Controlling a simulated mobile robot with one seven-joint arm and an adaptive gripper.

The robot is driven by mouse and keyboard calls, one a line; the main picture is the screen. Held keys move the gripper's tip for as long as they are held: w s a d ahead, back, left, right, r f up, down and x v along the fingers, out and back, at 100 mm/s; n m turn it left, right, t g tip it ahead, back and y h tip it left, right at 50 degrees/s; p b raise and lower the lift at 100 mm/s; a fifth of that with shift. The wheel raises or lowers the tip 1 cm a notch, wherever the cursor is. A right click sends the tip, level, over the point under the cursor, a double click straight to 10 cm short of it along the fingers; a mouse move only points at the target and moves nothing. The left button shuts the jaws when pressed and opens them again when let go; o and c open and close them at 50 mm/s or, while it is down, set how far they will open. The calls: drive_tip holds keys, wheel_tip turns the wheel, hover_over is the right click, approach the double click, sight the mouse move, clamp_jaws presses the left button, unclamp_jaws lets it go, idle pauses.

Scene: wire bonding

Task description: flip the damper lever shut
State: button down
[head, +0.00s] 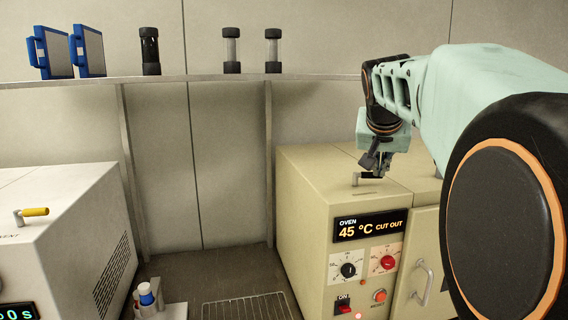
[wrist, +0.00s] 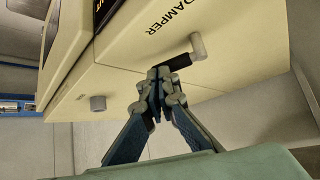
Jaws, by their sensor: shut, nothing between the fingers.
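The damper lever (wrist: 197,46) stands on the top of the cream oven, by the printed word DAMPER in the wrist view. It has a pale grey post and a black grip. In the head view the lever (head: 355,178) shows small on the oven's top. My gripper (wrist: 159,75) is shut, with nothing between its fingers. Its fingertips are at the free end of the black grip and seem to touch it or nearly so; the exact contact is hidden. In the head view my gripper (head: 371,166) is just above the oven top, partly covering the grip.
The oven front (head: 370,255) shows 45 °C CUT OUT, dials and switches. A grey stub (wrist: 98,103) stands on the oven in the wrist view. A white machine (head: 60,240) with a yellow-handled lever (head: 33,212) is at left. A shelf (head: 200,78) runs behind.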

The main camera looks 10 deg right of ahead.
drive_tip(key=shift+w+d, duration=0.1)
drive_tip(key=shift+d, duration=0.05)
drive_tip(key=shift+f, duration=0.1)
drive_tip(key=shift+w+a, duration=0.2)
drive_tip(key=shift+a, duration=0.6)
